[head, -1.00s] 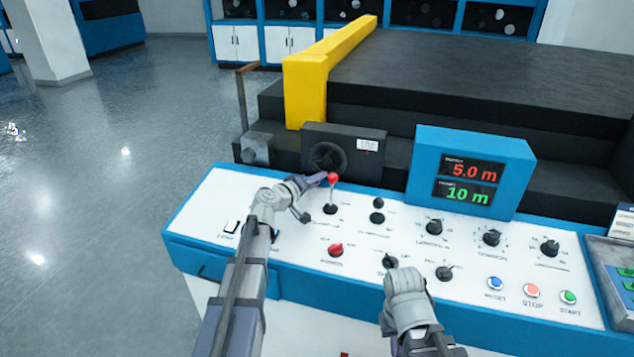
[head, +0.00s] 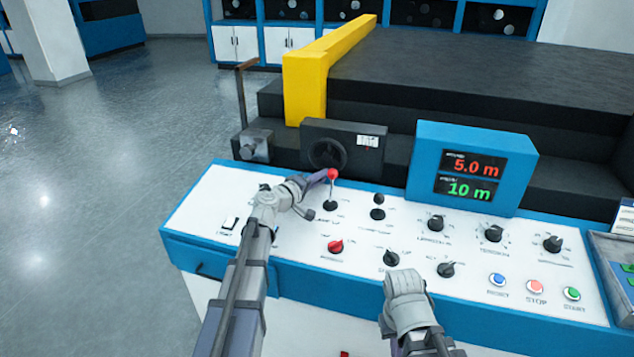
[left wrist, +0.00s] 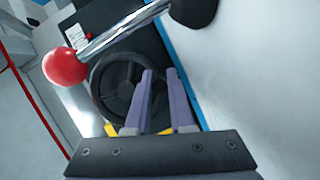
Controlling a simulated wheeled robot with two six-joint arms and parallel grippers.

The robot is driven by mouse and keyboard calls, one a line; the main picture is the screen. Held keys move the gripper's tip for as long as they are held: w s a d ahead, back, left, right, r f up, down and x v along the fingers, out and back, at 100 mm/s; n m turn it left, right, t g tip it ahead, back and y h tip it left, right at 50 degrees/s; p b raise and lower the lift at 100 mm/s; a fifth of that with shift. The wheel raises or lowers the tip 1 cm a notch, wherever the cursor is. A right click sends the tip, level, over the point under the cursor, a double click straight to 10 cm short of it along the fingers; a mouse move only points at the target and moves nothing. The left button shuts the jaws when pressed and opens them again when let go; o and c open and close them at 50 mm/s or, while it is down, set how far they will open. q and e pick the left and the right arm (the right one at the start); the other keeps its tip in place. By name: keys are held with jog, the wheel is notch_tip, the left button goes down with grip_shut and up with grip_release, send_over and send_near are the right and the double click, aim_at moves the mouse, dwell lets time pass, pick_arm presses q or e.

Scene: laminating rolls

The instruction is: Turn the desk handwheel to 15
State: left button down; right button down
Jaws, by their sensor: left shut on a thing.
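The black handwheel (head: 327,154) sits on the front of a dark box (head: 359,131) behind the white console. A small white label or readout (head: 367,142) on the box is too small to read. My left gripper (head: 324,175) reaches towards the wheel, close by a lever with a red knob (head: 333,174). In the left wrist view its fingers (left wrist: 162,72) lie over the side of the handwheel (left wrist: 108,92), shut on its rim; the exact contact is unclear. My right gripper (head: 404,284) hangs at the console's front edge, its fingers hidden.
The red-knobbed lever crosses close before my left fingers in the wrist view (left wrist: 66,67). The blue display (head: 472,170) reads 5.0 m in red and 10 m in green. Several black knobs and three coloured buttons stand on the console (head: 300,240). A yellow frame (head: 305,90) rises behind.

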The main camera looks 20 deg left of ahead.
pick_arm(q)
jog(key=shift+d+f+n+t+h+b, duration=0.1)
jog(key=shift+d+n+t+h+b, duration=0.3)
jog(key=shift+n, duration=0.4)
pick_arm(e)
jog(key=shift+f, duration=0.75)
pick_arm(q)
jog(key=c, duration=1.1)
grip_release()
jog(key=shift+s, duration=0.1)
jog(key=v, duration=0.7)
jog(key=shift+s+a+p, duration=0.1)
jog(key=shift+s+p, duration=0.25)
jog(key=shift+p, duration=0.05)
pick_arm(e)
jog(key=shift+r, duration=0.3)
